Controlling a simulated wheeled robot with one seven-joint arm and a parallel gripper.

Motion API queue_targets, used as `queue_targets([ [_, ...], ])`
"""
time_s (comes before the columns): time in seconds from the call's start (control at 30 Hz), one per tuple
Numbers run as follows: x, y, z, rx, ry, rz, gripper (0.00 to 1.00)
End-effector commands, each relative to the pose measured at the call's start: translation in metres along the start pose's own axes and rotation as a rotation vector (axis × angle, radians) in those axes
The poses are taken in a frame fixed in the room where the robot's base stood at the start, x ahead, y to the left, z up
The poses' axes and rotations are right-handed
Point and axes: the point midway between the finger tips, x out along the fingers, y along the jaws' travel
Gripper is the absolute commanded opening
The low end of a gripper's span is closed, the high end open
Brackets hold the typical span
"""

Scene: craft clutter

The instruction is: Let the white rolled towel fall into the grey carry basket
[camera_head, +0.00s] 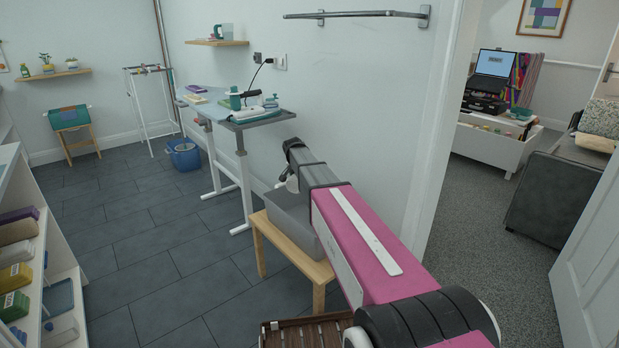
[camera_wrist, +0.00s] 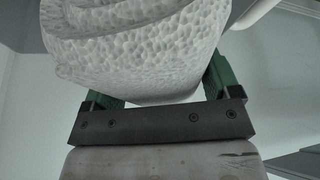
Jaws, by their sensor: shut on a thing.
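The white rolled towel (camera_wrist: 140,50) fills the upper middle of the wrist view, with a dimpled surface and a visible fold. My gripper (camera_wrist: 160,88) is shut on it, with one green finger on each side. In the head view the grey carry basket (camera_head: 289,217) stands on a wooden stool (camera_head: 288,248) by the wall. My arm reaches out to it, and a small pale shape, likely the towel in my gripper (camera_head: 291,184), shows at the arm's end above the basket's far left part. My arm hides much of the basket, and its inside is hard to see.
A blue bucket (camera_head: 184,156) is on the floor further back. A slatted brown crate (camera_head: 305,333) is at the bottom. Shelves (camera_head: 45,285) stand at left. The tiled floor between is clear.

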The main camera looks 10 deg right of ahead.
Motion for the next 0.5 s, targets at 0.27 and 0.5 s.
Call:
queue_targets([
  [0.27, 0.026, -0.027, -0.009, 0.103, -0.001, 0.043, 0.54],
  [0.5, 0.034, -0.027, -0.006, 0.107, 0.0, 0.043, 0.54],
])
